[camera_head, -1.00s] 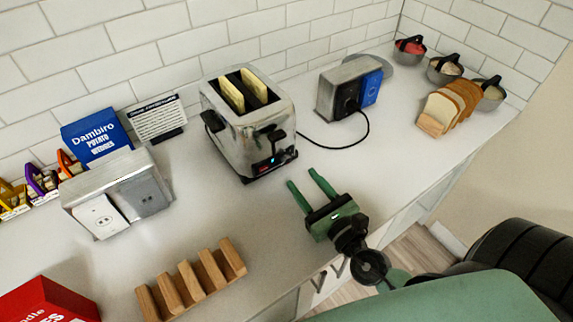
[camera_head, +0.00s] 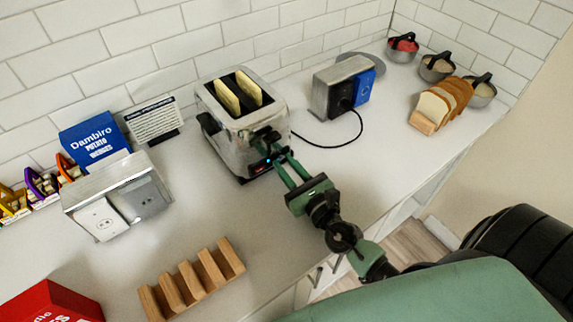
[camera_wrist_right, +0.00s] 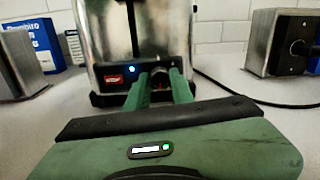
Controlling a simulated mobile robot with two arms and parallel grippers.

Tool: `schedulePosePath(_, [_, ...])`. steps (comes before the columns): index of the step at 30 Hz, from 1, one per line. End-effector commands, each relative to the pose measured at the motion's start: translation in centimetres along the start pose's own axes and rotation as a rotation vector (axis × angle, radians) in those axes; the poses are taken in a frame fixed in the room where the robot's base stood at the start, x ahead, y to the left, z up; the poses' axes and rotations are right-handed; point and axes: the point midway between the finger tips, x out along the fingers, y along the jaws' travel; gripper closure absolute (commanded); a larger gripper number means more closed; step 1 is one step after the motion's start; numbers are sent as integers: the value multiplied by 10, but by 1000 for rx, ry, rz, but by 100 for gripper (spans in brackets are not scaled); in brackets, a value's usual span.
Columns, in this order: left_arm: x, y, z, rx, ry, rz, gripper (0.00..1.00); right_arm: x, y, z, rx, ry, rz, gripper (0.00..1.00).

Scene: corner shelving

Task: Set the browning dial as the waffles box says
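The chrome toaster (camera_head: 238,130) stands against the back wall with two pale slices (camera_head: 247,88) in its top slots. Its lower front panel has a blue light (camera_wrist_right: 133,69), a red lit display (camera_wrist_right: 113,79) and a dark round dial (camera_wrist_right: 160,77). My right gripper (camera_head: 286,160) is open at this panel. Its green fingers lie on either side of the dial in the right wrist view; contact cannot be told. The dial's setting is hidden or too small to read. A red box (camera_head: 48,302), cut off at lower left, shows only part of its lettering. My left gripper is not visible.
A wooden rack (camera_head: 192,279) lies near the counter's front. A cord runs right to another outlet box (camera_head: 340,88).

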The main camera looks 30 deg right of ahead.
Motion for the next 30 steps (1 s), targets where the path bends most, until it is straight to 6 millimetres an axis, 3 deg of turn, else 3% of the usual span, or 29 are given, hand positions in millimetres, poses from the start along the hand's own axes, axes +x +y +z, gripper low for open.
schedulePosePath(12, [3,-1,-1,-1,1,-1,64,0,1,1,263,15,2,100])
schedulePosePath(20, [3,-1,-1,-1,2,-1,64,0,0,1,273,16,2,100])
schedulePosePath(21, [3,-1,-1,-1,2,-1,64,0,0,1,273,16,2,74])
schedulePosePath(23, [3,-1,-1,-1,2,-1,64,0,0,1,272,16,2,58])
schedulePosePath(30, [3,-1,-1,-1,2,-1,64,0,0,1,271,16,2,55])
